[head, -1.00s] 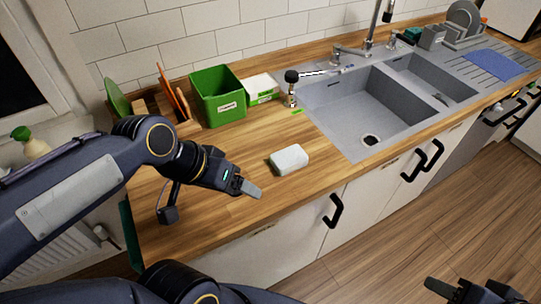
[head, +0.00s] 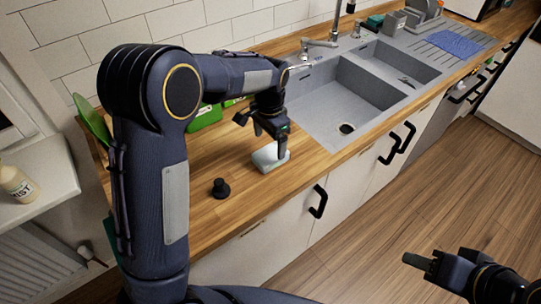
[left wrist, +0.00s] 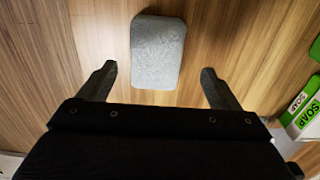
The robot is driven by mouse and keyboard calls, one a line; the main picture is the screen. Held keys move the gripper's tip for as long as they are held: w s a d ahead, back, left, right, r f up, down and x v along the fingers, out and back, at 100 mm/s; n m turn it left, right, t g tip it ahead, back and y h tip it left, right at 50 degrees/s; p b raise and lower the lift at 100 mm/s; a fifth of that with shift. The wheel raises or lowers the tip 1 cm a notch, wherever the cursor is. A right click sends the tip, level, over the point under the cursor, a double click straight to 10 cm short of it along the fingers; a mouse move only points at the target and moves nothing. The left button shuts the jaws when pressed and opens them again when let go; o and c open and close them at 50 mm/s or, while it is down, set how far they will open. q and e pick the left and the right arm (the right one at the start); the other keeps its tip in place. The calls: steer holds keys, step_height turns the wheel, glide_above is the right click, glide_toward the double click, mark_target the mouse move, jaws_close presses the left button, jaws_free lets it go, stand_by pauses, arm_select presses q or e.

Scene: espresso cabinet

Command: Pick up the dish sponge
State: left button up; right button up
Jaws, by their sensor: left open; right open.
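In the left wrist view the sponge (left wrist: 158,40) lies ahead, centred between the spread fingers. My left gripper (head: 272,134) is open, pointing down over the sponge and covering part of it in the head view. In the left wrist view the open fingers (left wrist: 159,72) show clear gaps to both sides of the sponge. My right gripper (head: 418,262) is open and empty, out over the floor, away from the counter.
A black knob-shaped object (head: 220,188) stands on the counter left of the sponge. A soap box (left wrist: 300,105) lies right of the gripper. The sink (head: 345,100) is to the right.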

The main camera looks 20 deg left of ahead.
mark_target(271, 153)
arm_select(q)
steer(key=f, duration=0.2)
steer(key=f+p, duration=0.1)
steer(key=f, duration=0.2)
steer(key=shift+s+d+f, duration=0.1)
steer(key=shift+d, duration=0.1)
steer(key=shift+c, duration=0.5)
steer(key=c, duration=1)
